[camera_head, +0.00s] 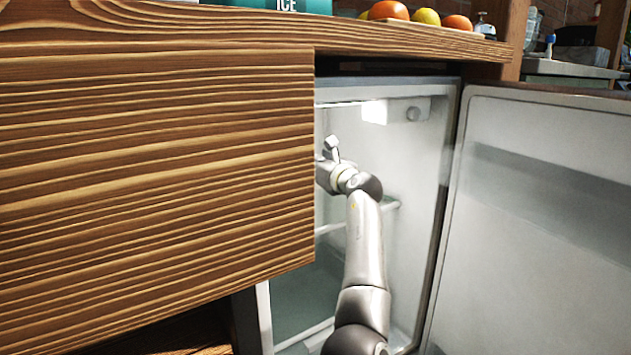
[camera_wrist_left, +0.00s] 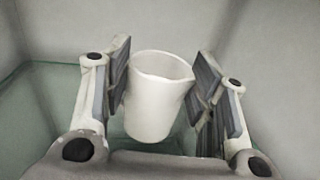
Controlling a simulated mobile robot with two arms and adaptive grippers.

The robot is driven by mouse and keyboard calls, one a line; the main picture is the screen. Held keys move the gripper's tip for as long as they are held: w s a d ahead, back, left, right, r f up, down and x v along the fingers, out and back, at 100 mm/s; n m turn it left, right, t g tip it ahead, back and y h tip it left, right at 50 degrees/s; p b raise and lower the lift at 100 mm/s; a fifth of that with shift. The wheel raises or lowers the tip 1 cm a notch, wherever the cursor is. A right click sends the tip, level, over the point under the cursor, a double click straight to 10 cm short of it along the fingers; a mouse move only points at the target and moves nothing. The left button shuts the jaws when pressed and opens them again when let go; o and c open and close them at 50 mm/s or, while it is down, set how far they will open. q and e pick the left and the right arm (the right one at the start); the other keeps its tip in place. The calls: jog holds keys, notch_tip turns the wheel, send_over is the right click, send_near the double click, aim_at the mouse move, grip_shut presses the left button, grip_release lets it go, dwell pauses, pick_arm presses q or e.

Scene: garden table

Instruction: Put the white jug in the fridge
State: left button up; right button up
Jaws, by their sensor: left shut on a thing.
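The white jug (camera_wrist_left: 155,100) is between the finger pads of my left gripper (camera_wrist_left: 160,92) in the left wrist view, its open mouth and spout showing. It is inside the fridge, above or on a glass shelf (camera_wrist_left: 45,100); I cannot tell whether it touches it. In the head view my left arm reaches into the open fridge (camera_head: 425,190), and the wooden panel hides the gripper fingers and the jug. The fridge door (camera_head: 545,190) stands open on the right. My right gripper is not in view.
A wooden panel (camera_head: 150,170) covers the left of the head view, beside the fridge opening. Oranges (camera_head: 388,10) and a green ICE box (camera_head: 285,5) stand on the wooden top above.

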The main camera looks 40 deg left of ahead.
pick_arm(q)
jog(key=shift+f+b, duration=1.4)
jog(key=shift+f, duration=0.45)
jog(key=shift+r, duration=0.1)
jog(key=o, duration=1.2)
